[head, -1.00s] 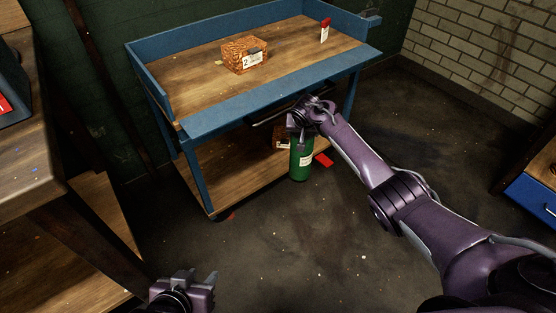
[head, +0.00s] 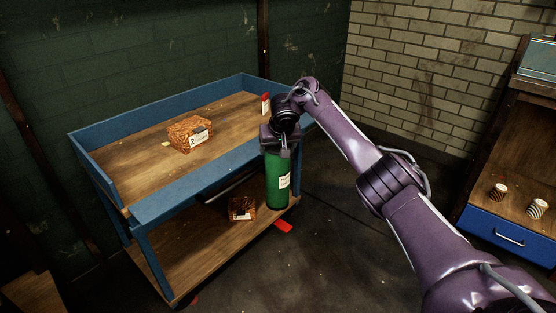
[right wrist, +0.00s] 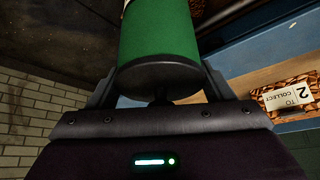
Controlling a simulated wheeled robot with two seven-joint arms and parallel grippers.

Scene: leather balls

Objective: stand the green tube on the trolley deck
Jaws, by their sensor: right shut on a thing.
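The green tube (head: 278,182) hangs upright below my right gripper (head: 278,148), which is shut on its top end. In the right wrist view the tube (right wrist: 160,35) sits between the two fingers, its dark end cap toward the palm. The blue trolley has a wooden upper deck (head: 150,165) with a blue rim, and a lower wooden shelf (head: 200,255). In the head view the tube is in front of the trolley's right front part, its lower end below upper-deck height. I cannot tell whether it touches the trolley. My left gripper is out of view.
A patterned box marked 2 (head: 190,134) lies on the upper deck, with a small red-and-white item (head: 265,104) at its far right. Another patterned box (head: 242,208) is on the lower shelf. Cups (head: 499,191) stand on the right cabinet. The deck's front left is clear.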

